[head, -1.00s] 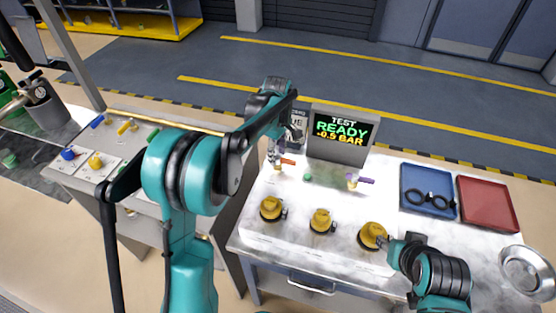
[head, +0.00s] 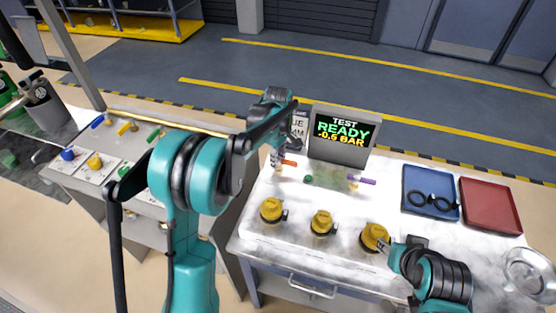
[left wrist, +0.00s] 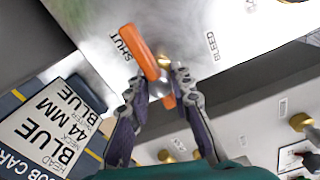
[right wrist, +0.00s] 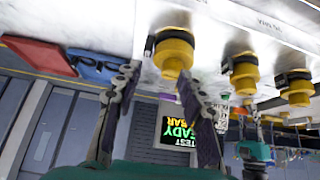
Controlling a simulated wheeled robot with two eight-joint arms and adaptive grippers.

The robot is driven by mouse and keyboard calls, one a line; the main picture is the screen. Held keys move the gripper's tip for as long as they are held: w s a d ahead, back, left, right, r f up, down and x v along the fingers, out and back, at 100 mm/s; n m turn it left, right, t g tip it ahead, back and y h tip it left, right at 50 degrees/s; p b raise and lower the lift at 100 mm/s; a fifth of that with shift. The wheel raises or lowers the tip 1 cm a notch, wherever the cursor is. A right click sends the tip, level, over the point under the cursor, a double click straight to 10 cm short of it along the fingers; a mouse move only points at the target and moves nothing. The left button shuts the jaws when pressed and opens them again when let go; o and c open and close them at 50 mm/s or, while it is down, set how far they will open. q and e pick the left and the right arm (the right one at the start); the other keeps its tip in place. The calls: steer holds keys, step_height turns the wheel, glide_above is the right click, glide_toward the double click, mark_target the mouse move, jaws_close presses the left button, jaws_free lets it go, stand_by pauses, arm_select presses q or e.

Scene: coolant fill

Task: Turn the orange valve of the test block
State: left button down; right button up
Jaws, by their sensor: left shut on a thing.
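The orange valve (left wrist: 146,55) has a lever handle on a brass stem, seen large in the left wrist view. One end lies beside the printed word SHUT; the word BLEED is to the right. In the head view the orange handle (head: 289,163) shows at the back left of the white test block (head: 290,245). My left gripper (left wrist: 163,82) is shut on the orange handle, its fingers either side of it. My right gripper (right wrist: 160,85) is open, with the rightmost yellow cap (right wrist: 173,52) ahead of its fingers, also visible in the head view (head: 374,236).
A display (head: 342,135) reads TEST READY -0.6 BAR. A purple-handled valve (head: 360,181) and a green knob (head: 308,180) stand nearby. Two more yellow caps (head: 271,210) line the front. A blue tray (head: 430,191) and a red tray (head: 490,205) lie right.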

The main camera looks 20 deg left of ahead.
arm_select(q)
steer(key=shift+m, duration=0.3)
steer(key=m+p, duration=0.1)
steer(key=m, duration=0.2)
steer(key=shift+m, duration=0.4)
steer(key=m+p, duration=0.1)
steer(key=m, duration=0.3)
steer(key=shift+m, duration=0.3)
steer(key=m, duration=0.4)
steer(key=shift+d+m+p, duration=0.1)
steer(key=shift+m+p, duration=0.3)
steer(key=shift+m, duration=1.7)
steer(key=c, duration=1.3)
jaws_free()
steer(key=shift+c, duration=0.2)
